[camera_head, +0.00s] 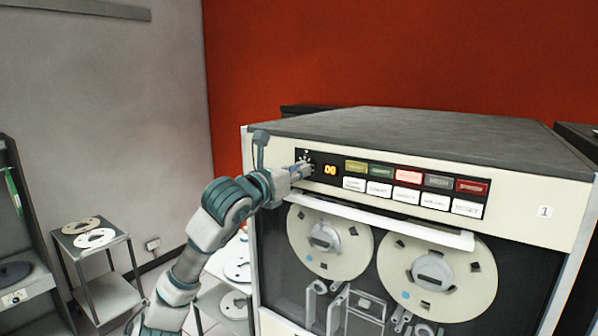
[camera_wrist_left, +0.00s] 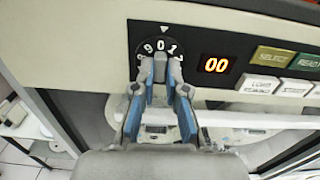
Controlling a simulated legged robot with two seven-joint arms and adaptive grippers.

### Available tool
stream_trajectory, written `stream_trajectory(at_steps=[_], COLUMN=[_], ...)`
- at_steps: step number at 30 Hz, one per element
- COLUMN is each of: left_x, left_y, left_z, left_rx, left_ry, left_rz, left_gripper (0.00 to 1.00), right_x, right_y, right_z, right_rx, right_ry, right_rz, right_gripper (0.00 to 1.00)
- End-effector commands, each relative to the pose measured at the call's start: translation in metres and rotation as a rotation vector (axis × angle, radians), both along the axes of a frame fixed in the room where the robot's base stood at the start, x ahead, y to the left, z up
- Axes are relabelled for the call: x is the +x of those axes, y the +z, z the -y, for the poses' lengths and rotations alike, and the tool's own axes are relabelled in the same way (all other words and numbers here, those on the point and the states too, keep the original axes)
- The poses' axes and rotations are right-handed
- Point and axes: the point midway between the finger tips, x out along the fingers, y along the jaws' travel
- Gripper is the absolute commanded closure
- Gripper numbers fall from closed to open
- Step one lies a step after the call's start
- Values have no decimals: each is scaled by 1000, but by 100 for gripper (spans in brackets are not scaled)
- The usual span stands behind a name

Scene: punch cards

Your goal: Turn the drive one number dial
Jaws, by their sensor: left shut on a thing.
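The drive one number dial (camera_wrist_left: 157,49) is a black round dial with white digits at the left end of the drive's control panel. In the left wrist view the digits 9, 0 and 1 show at its top, with 0 under a white triangle mark. My left gripper (camera_wrist_left: 160,75) is shut on the dial's grey knob, one blue-padded finger on each side. In the head view my left gripper (camera_head: 300,171) covers part of the dial (camera_head: 306,158). An orange display (camera_wrist_left: 215,64) beside the dial reads 00. My right gripper is not in view.
Right of the display are two rows of buttons (camera_head: 409,176), one lit red. Below the panel, a pale ledge (camera_head: 370,219) juts out above two tape reels (camera_head: 330,242). Small carts with reels (camera_head: 95,238) stand left.

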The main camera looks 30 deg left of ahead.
Motion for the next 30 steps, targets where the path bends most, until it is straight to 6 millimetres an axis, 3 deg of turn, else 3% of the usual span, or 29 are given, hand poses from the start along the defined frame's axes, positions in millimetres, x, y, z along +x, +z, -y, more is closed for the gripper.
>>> stream_trajectory(at_steps=[19,20,22,30], left_x=[-2,-2,-2,-1], left_y=[6,6,5,2], left_z=[-2,-2,-2,-1], left_rx=[59,59,59,59], left_ry=[4,4,4,1], left_rz=[19,19,17,11], left_gripper=[100,83,65,62], right_x=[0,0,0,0], right_y=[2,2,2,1], right_z=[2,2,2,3], right_rx=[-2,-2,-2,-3], right_ry=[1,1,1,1], right_rz=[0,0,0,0], right_gripper=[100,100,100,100])
